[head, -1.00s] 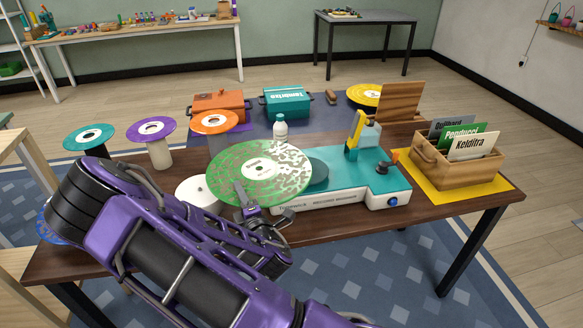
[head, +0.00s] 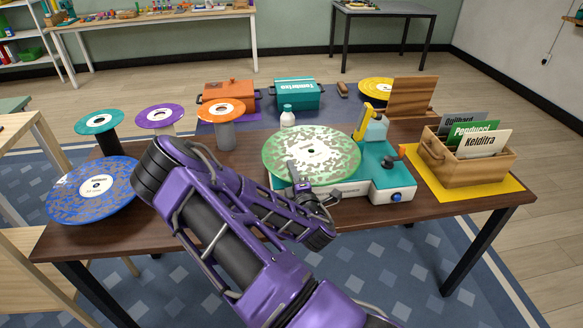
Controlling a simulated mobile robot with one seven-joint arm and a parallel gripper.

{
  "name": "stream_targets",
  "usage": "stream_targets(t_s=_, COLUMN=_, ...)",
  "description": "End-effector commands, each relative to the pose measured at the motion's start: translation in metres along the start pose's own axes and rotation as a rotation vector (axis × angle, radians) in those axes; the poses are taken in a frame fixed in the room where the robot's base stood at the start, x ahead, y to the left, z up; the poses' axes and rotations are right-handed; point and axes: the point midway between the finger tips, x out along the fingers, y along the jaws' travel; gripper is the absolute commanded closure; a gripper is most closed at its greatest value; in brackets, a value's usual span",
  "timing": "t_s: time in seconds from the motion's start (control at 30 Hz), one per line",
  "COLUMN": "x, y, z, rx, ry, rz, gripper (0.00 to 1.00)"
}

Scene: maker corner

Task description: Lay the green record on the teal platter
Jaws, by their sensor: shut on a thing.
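The green record (head: 335,148), mottled green and white with a white label, is in the head view over the left part of the record machine. My gripper (head: 303,190) is shut on the record's near edge. The record lies roughly flat and covers the place where the platter is, so the teal platter is hidden. Whether the record touches the platter I cannot tell.
A white bottle (head: 287,117) stands just behind the record. A wooden crate (head: 465,160) with name cards is at the right on a yellow mat (head: 500,188). A blue record (head: 92,190) and several stands with coloured discs (head: 160,116) are at the left. Orange and teal boxes (head: 297,93) stand behind.

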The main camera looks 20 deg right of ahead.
Motion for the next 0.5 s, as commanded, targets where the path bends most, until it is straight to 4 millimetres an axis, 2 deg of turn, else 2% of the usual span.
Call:
stream_targets(t_s=0.03, x=0.0001, y=-0.0091, z=0.0001, rx=-0.001, ry=0.000, rz=0.001, gripper=1.00)
stream_targets(t_s=0.13, x=0.0002, y=-0.0158, z=0.0001, rx=0.000, ry=0.000, rz=0.002, gripper=1.00)
stream_targets(t_s=0.5, x=0.0001, y=-0.0183, z=-0.0002, rx=0.000, ry=0.000, rz=0.003, gripper=1.00)
